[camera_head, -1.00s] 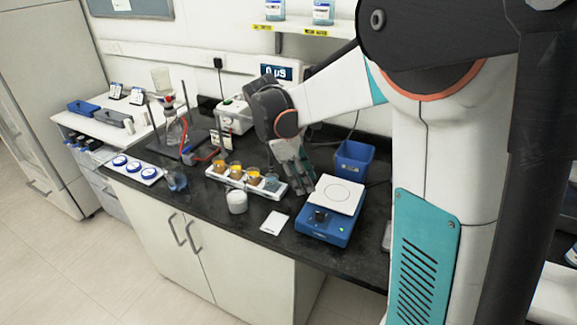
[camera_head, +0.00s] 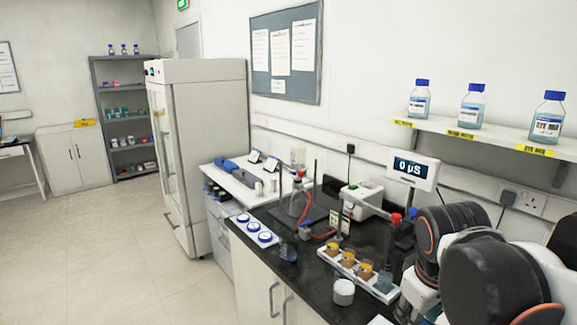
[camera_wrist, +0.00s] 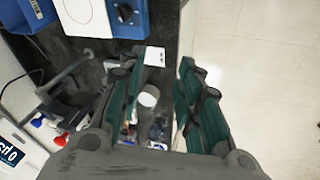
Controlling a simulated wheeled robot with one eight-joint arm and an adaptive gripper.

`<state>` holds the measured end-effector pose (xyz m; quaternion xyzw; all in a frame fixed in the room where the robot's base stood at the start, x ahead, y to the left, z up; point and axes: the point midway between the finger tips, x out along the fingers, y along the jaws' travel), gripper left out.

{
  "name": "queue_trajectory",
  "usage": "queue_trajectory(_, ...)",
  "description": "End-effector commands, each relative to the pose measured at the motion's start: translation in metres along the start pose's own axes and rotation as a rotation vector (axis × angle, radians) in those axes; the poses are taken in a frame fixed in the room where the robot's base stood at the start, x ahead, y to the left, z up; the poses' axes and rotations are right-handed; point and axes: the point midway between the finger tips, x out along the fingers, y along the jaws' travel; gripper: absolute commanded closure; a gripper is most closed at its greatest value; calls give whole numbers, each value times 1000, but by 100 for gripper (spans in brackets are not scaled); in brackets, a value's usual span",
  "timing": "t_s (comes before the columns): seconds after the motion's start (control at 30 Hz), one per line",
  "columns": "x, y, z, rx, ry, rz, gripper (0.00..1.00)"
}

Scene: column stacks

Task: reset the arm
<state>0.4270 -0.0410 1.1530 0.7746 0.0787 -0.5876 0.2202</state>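My arm (camera_head: 470,265) fills the lower right of the head view, bent over the right end of the bench. My gripper (camera_wrist: 155,62) shows in the wrist view with its two teal-padded fingers well apart and nothing between the pads. It is above the bench's front edge, with the white jar (camera_wrist: 149,96) visible below through the gap. In the head view the fingers are hidden or cut off by the arm and frame edge.
The black bench (camera_head: 300,270) holds a rack of cups (camera_head: 358,268), the white jar (camera_head: 344,291) and a meter display (camera_head: 412,168). A blue stirrer (camera_wrist: 130,22) is at the wrist view's top. Bottles stand on a shelf (camera_head: 480,140). Floor (camera_head: 110,260) is clear left.

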Motion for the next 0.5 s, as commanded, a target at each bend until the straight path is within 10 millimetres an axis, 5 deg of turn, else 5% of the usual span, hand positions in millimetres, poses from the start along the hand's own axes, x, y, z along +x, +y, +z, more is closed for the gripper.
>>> queue_trajectory(0.5, -9, -61, 38, 441, 323, -55, 68)
